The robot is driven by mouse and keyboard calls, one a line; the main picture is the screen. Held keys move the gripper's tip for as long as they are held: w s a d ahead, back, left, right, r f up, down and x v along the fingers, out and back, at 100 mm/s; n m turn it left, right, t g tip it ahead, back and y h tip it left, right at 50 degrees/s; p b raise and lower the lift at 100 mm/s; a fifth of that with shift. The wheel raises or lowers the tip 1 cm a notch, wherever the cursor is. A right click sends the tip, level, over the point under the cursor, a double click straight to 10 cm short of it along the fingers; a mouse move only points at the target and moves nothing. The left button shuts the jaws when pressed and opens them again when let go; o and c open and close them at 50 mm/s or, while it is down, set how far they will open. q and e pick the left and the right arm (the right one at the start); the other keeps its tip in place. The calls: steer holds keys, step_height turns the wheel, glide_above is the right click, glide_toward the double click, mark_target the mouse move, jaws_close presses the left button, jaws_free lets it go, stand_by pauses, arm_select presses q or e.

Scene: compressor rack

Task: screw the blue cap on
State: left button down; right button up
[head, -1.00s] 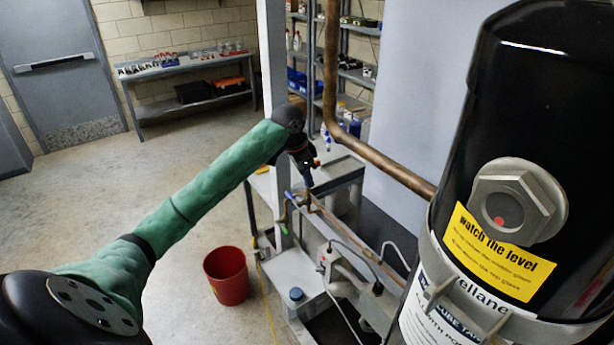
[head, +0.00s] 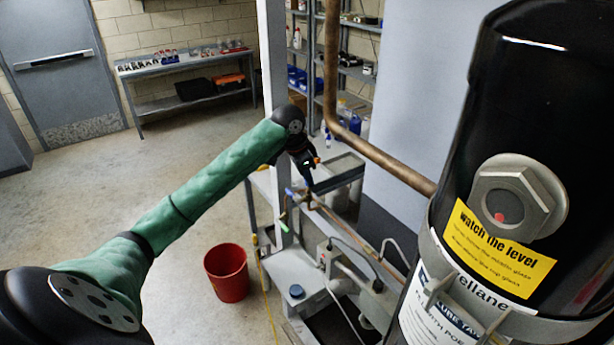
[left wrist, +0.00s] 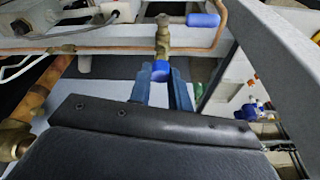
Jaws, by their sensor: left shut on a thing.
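The blue cap (left wrist: 161,71) sits at the near end of a brass valve fitting (left wrist: 163,38) in the left wrist view. My left gripper (left wrist: 161,84) has its two blue fingers on either side of the cap and is shut on it. The cap meets the brass end; how far it is threaded cannot be told. In the head view my left gripper (head: 309,184) is small, beside the pipework, and the cap cannot be made out there. My right gripper is not in view.
A blue-handled valve (left wrist: 202,20) and copper pipe lie close beyond the cap. A grey upright post (head: 273,70) stands beside my left arm. A large black tank (head: 530,120) fills the right side. A red bucket (head: 227,274) stands on open floor.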

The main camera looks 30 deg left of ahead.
arm_select(q)
steer(key=shift+f, duration=0.5)
stand_by(0.6)
steer(key=c, duration=1.2)
jaws_free()
steer(key=shift+c, duration=0.5)
